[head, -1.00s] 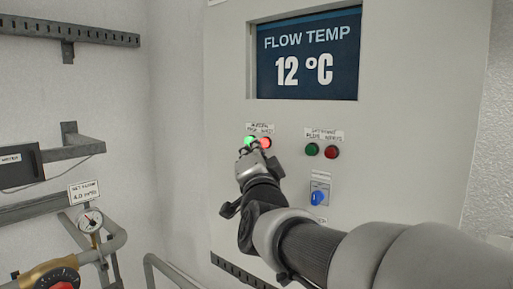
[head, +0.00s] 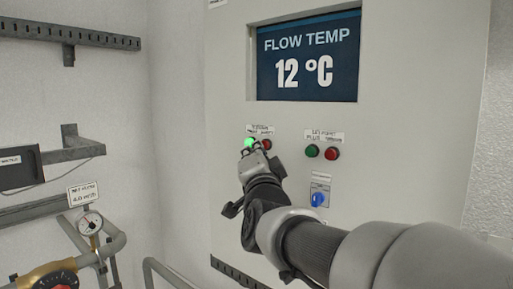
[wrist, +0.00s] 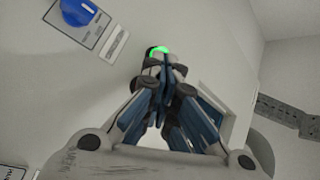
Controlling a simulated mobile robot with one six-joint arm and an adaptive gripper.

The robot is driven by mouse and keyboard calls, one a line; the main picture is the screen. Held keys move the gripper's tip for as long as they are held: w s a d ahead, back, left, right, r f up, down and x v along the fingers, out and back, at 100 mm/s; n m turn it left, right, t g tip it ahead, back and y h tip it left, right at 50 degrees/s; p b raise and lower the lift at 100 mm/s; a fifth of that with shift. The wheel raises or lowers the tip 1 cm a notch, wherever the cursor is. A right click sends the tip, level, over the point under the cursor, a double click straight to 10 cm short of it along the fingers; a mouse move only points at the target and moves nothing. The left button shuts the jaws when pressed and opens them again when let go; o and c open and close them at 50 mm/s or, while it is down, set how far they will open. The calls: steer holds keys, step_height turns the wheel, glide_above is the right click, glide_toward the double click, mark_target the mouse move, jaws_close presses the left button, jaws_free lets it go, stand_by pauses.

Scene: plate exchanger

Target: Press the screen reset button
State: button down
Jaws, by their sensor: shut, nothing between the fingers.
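The control panel carries a screen (head: 307,58) reading "FLOW TEMP 12 °C". Below it is a left pair of buttons: a lit green one (head: 249,142) and a dark red one (head: 266,145). The label above them (head: 260,129) is too blurred to read, so I cannot tell which is the screen reset button. My gripper (head: 252,151) is shut and empty, its fingertips just below the lit green button. In the wrist view the glowing green button (wrist: 160,48) shows right behind the fingertips (wrist: 164,60); contact is unclear.
A second pair, green (head: 312,150) and red (head: 331,153), sits to the right under its own label. A blue rotary switch (head: 318,199) is below them. Pipes with a gauge (head: 90,222) and metal rails (head: 70,31) are at the left.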

stand_by(0.5)
steer(key=shift+s+a, duration=0.45)
steer(key=shift+s, duration=0.15)
steer(key=s+a, duration=0.1)
steer(key=s, duration=0.1)
steer(key=s+a, duration=0.2)
stand_by(0.4)
stand_by(0.4)
steer(key=s+d+f+n+g+b, duration=0.35)
steer(key=s+f, duration=0.35)
steer(key=f, duration=0.5)
steer(key=s+d+f+n+g+b, duration=0.35)
steer(key=s+d+f, duration=0.2)
steer(key=f, duration=0.65)
steer(key=s+d+f+n+g+b, duration=0.25)
steer(key=s+f+g+b, duration=0.35)
steer(key=f, duration=0.6)
steer(key=s+d+f+g+h, duration=0.1)
steer(key=s+d+f, duration=0.2)
steer(key=s+f, duration=0.2)
steer(key=s+d+f+g+h+b, duration=0.1)
steer(key=s+d+f, duration=0.2)
steer(key=s+f, duration=0.2)
steer(key=s+n, duration=0.1)
steer(key=s, duration=0.2)
steer(key=shift+s+d+f+g, duration=0.3)
steer(key=shift+s+f+g, duration=0.1)
